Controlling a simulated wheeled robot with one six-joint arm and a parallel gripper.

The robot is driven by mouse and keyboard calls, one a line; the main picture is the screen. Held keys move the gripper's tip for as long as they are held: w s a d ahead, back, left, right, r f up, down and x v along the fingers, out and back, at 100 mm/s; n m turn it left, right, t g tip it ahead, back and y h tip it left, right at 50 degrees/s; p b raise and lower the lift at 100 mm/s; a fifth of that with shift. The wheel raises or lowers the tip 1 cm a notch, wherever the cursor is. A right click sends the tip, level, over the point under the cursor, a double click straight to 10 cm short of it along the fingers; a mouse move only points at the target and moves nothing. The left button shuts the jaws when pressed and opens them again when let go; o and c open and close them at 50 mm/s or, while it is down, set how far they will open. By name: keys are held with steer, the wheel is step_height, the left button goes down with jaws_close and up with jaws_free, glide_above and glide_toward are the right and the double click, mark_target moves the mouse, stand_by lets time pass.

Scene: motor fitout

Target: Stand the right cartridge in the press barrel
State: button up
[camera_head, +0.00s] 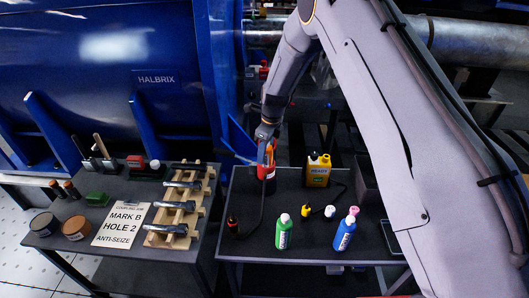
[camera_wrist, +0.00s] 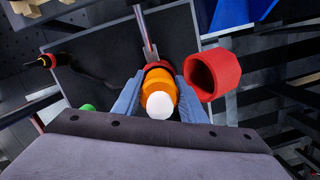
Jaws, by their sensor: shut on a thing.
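My gripper (camera_wrist: 160,100) is shut on an orange cartridge (camera_wrist: 157,81) with a white tip, one finger on each side. A red ring and a metal rod show just beyond it; whether they belong to the held thing is unclear. The red open-topped barrel (camera_wrist: 212,74) stands just right of the gripper in the wrist view, and the cartridge is outside its mouth. In the head view my gripper (camera_head: 266,140) is over the back of the right table, where the orange and red parts overlap.
A yellow jug (camera_head: 318,170) reading READY stands behind. The left table has a wooden rack (camera_head: 180,208), tins (camera_head: 75,228) and a card (camera_head: 122,218) reading MARK B, HOLE 2, ANTI-SEIZE. A blue tank (camera_head: 110,70) rises behind.

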steer(key=shift+f, duration=0.55)
steer(key=o, duration=1.4)
steer(key=shift+o, duration=0.2)
steer(key=r, duration=0.2)
steer(key=r+b, duration=0.1)
steer(key=r, duration=0.1)
steer(key=r+b, duration=0.1)
steer(key=r, duration=0.2)
steer(key=shift+s+d, duration=0.25)
steer(key=shift+d, duration=0.15)
steer(key=shift+s+r, duration=0.1)
steer(key=shift+r, duration=0.3)
steer(key=shift+d, duration=0.1)
steer(key=s+d+r+n, duration=0.4)
steer(key=s+d+n, duration=0.2)
steer(key=s, duration=0.1)
steer(key=s+d+r+n, duration=0.3)
steer(key=s+d+n, duration=0.3)
steer(key=s+d, duration=0.15)
steer(key=s+d+r+n, duration=0.1)
steer(key=s+d+n, duration=0.2)
steer(key=s, duration=0.6)
steer(key=s+d+n+h, duration=0.1)
steer(key=s+d+n, duration=0.2)
steer(key=s+n, duration=0.5)
steer(key=shift+s+r+h, duration=0.3)
steer(key=shift+s+r, duration=0.05)
steer(key=shift+s, duration=0.15)
